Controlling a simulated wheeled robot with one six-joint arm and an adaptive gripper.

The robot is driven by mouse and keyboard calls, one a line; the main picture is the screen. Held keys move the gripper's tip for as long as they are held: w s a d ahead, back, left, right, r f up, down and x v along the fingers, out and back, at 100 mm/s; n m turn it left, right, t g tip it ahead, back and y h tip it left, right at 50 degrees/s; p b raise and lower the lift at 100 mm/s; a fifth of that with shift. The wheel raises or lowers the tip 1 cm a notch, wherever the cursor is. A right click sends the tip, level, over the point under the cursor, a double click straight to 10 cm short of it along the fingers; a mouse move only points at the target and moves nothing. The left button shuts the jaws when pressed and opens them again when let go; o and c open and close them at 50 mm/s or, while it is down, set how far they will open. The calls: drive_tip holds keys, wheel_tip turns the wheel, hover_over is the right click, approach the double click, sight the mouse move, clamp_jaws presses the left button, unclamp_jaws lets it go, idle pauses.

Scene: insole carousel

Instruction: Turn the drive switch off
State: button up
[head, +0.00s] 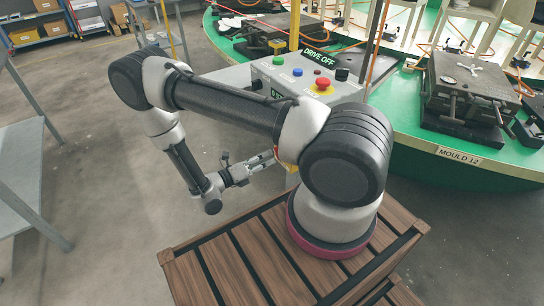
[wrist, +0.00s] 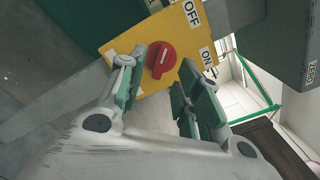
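The drive switch is a red round knob (wrist: 160,60) with a pale slanted mark, on a yellow plate (wrist: 122,45). The plate carries an OFF label (wrist: 192,13) and an ON label (wrist: 206,58); I cannot tell surely which one the mark points at. My gripper (wrist: 163,72) is open, its two fingers on either side of the knob in the picture, with no visible contact. A display (head: 318,57) on the console reads DRIVE OFF in green.
The grey console (head: 240,76) has several buttons, including a red mushroom button (head: 322,84). The green carousel (head: 410,150) bears a grey mould (head: 470,80) labelled MOULD 12. A grey shelf (head: 22,150) stands at the left. Open floor lies between it and my arm.

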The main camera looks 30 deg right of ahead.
drive_tip(key=a, duration=0.8)
drive_tip(key=shift+s, duration=0.15)
drive_tip(key=shift+a, duration=0.1)
